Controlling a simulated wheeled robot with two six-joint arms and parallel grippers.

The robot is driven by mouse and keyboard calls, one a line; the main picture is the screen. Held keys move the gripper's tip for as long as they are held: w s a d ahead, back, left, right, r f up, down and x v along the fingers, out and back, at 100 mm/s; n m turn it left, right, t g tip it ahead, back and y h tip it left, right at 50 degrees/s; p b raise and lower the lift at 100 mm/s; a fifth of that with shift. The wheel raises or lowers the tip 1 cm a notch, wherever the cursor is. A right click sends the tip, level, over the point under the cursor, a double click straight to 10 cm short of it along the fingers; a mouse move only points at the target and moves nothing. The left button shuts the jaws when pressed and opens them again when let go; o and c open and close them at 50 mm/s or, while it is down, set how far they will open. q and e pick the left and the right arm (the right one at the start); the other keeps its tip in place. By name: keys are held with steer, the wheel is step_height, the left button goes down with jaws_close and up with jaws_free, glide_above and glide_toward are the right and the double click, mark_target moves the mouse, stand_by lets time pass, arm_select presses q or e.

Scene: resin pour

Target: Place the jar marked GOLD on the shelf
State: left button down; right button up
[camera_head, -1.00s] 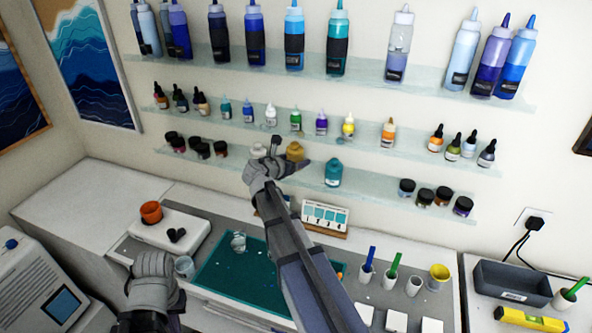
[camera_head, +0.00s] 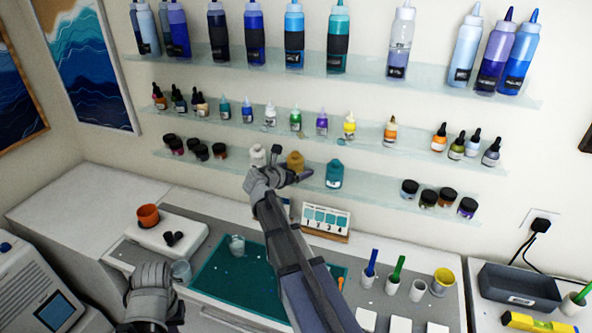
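The gold jar (camera_head: 295,160) is a yellow-ochre, round-shouldered jar at the lowest wall shelf (camera_head: 385,186), between a white jar (camera_head: 257,155) and a teal jar (camera_head: 334,175). It looks upright; its base is partly hidden by my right gripper, and its label cannot be read. My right gripper (camera_head: 292,164) is just in front of it, with dark fingers spread to its left and lower right. A gap shows between the left finger and the jar. My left gripper (camera_head: 150,283) is low at the left, away from the jars; its fingers are not clear.
Dye bottles and droppers fill the two shelves above. Small dark-lidded jars stand at both ends of the lowest shelf. Below are a green mat (camera_head: 225,278), a numbered card stand (camera_head: 325,220), an orange cup (camera_head: 148,215) and several small cups with sticks.

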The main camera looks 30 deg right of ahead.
steer(key=shift+r, duration=0.1)
steer(key=shift+s+a+r+p, duration=0.1)
steer(key=shift+a+r+p, duration=0.05)
steer(key=shift+r+p, duration=0.15)
steer(key=p+v, duration=0.4)
steer(key=v, duration=0.7)
steer(key=shift+a, duration=0.25)
steer(key=shift+s, duration=0.1)
steer(key=s+a+f+m+g+y, duration=0.3)
steer(key=s+a+f+m+y, duration=0.2)
steer(key=s+a+m, duration=0.5)
steer(key=s+a+f+m+g+y, duration=0.3)
steer(key=s+a+f+m+y, duration=0.2)
steer(key=a, duration=1.2)
steer(key=s+f+m, duration=0.3)
steer(key=s+m, duration=0.2)
steer(key=s, duration=0.2)
steer(key=shift+a+f+g+y, duration=0.25)
steer(key=shift+a+g+y, duration=0.05)
steer(key=shift+g, duration=0.1)
